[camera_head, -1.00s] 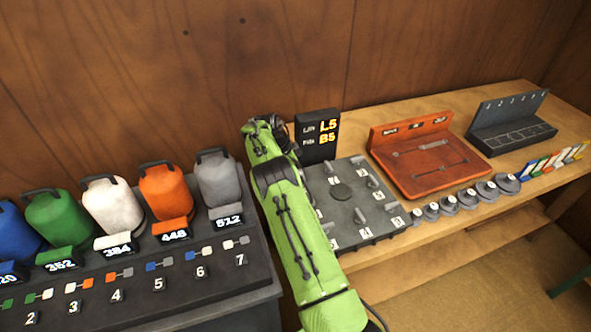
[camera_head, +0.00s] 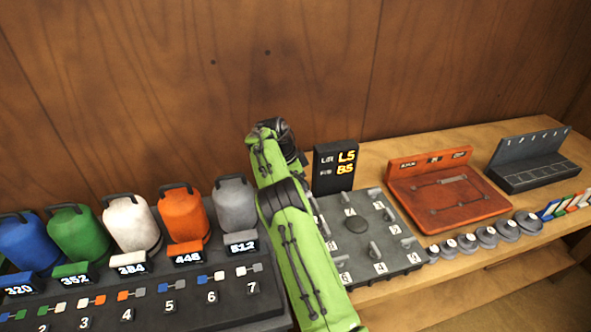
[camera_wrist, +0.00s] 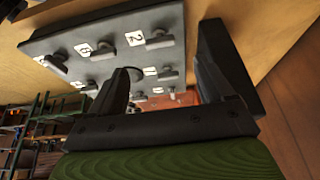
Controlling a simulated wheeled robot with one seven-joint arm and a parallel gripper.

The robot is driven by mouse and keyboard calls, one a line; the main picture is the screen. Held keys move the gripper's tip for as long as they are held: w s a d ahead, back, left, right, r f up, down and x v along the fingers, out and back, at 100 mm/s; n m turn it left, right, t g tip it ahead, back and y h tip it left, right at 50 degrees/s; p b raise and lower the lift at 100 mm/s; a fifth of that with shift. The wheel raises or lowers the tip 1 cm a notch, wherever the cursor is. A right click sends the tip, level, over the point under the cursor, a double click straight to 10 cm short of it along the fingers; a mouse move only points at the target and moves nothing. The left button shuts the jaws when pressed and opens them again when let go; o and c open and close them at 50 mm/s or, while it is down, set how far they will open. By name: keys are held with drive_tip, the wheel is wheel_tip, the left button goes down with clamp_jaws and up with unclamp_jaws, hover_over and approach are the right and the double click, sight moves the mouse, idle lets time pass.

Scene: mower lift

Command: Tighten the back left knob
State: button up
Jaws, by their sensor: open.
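My gripper (camera_wrist: 166,60) is open and empty in the wrist view, its two dark fingers spread on either side of a grey plate's edge. The grey plate (camera_head: 358,245) lies on the wooden bench in the head view and carries several small upright grey knobs or handles with number labels. The same plate fills the upper left of the wrist view (camera_wrist: 105,28), and one labelled knob (camera_wrist: 160,40) shows just left of the right finger. In the head view my green arm hides my gripper and the plate's left edge. I cannot tell which knob is the back left one.
An orange tray (camera_head: 408,195), a grey slotted rack (camera_head: 540,170) and several round weights (camera_head: 487,237) are to the right. Coloured canisters (camera_head: 132,222) stand on a dark cabinet at left. A wooden wall closes the back.

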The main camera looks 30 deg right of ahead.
drive_tip(key=p+v, duration=0.2)
drive_tip(key=v, duration=0.4)
drive_tip(key=shift+r, duration=0.25)
